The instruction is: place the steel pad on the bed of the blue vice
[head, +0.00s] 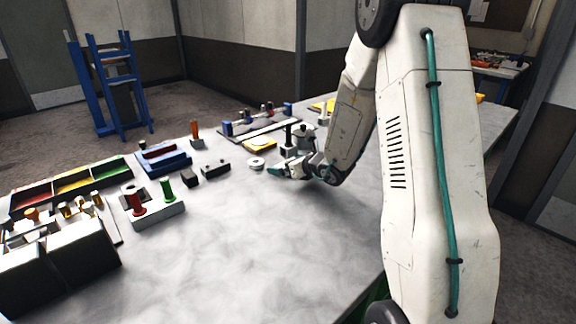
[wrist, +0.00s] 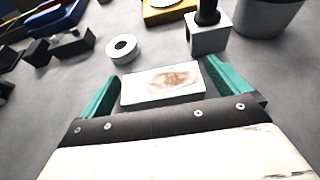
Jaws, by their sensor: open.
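The steel pad (wrist: 162,84), a pale flat block with a brownish stain on top, lies on the table in the wrist view. My gripper (wrist: 161,78) is open, with its teal fingers on either side of the pad. I cannot tell whether either finger touches it. In the head view my gripper (head: 283,171) is low over the table, and I cannot make out the pad there. The blue vice (head: 163,160) stands on the table to the left of my gripper. Part of a blue body, likely the vice, shows at the wrist view's top left (wrist: 58,17).
A pale ring (wrist: 122,48) lies just beyond the pad. A block with a black knob (wrist: 208,36) and a grey pot (wrist: 266,14) stand behind. Dark blocks (head: 215,168) sit between my gripper and the vice. The table front is clear.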

